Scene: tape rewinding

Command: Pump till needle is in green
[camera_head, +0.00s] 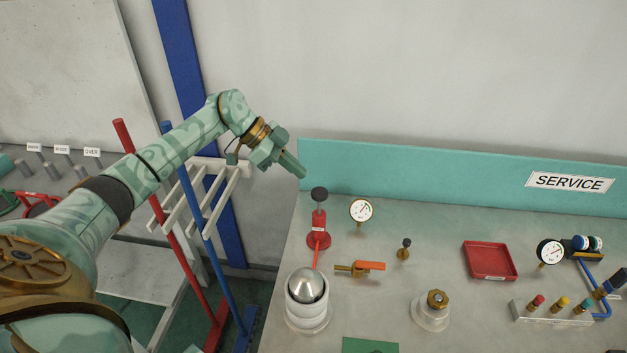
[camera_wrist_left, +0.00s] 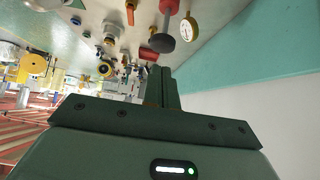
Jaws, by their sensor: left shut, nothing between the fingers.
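The red hand pump (camera_head: 318,228) with a round dark knob (camera_head: 319,194) on top stands at the left end of the service bench. The round white gauge (camera_head: 361,211) stands just right of it; its needle is too small to read against any green band. My left gripper (camera_head: 301,172) is shut and empty, in the air above and left of the pump knob, apart from it. In the left wrist view, the knob (camera_wrist_left: 163,43) and the gauge (camera_wrist_left: 188,29) lie beyond the shut fingers (camera_wrist_left: 160,85). My right gripper is not in view.
A silver dome on a white base (camera_head: 307,286), an orange-handled valve (camera_head: 368,266) and a red tray (camera_head: 490,261) stand on the bench. A teal backboard (camera_head: 420,185) runs behind. A white rack (camera_head: 205,195) with red and blue poles stands left, beneath my left arm.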

